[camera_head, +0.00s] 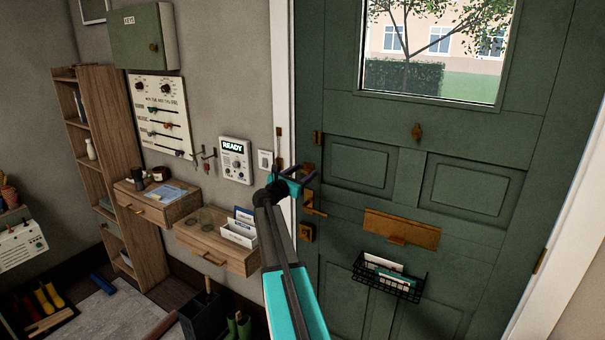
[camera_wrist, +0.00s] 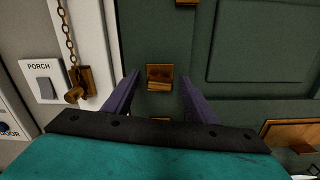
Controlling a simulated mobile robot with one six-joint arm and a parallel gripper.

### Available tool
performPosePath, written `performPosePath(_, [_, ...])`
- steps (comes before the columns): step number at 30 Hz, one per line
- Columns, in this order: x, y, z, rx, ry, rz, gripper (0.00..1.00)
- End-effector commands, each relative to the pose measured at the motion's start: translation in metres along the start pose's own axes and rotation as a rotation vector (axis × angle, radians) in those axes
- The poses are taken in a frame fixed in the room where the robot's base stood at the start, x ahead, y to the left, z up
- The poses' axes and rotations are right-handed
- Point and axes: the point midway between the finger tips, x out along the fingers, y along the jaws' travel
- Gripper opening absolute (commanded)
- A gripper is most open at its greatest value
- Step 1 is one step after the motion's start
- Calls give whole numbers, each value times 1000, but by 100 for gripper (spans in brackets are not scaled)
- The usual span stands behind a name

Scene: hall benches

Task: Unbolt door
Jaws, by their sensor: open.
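The green door (camera_head: 470,235) is shut in its white frame, with a window in its upper part. Several brass fittings sit along its left edge: one high up (camera_head: 318,136), a lever handle (camera_head: 313,205) and a lock plate (camera_head: 307,232). In the wrist view a small brass fitting (camera_wrist: 160,77) lies between my finger tips, seen beyond them; I cannot tell whether it is the bolt. My gripper (camera_head: 298,177) is open and empty at the door's left edge, above the lever handle, and partly hides the fittings there. Its purple fingers (camera_wrist: 158,88) also show in the wrist view.
A chain (camera_wrist: 68,35) hangs at a brass holder (camera_wrist: 82,84) on the frame, left of my fingers. A PORCH switch (camera_wrist: 45,85) is beside it. A brass letter slot (camera_head: 402,229) and wire basket (camera_head: 388,276) are on the door. Wall shelves (camera_head: 215,242) stand left.

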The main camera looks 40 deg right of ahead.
Motion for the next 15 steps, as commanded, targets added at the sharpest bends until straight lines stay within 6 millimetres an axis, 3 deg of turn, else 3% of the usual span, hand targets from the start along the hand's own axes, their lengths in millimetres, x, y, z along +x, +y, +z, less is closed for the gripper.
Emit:
performPosePath(3, [0,0,0,0,0,0,48])
performPosePath(10, [0,0,0,0,0,0,10])
performPosePath(15, [0,0,0,3,0,0,10])
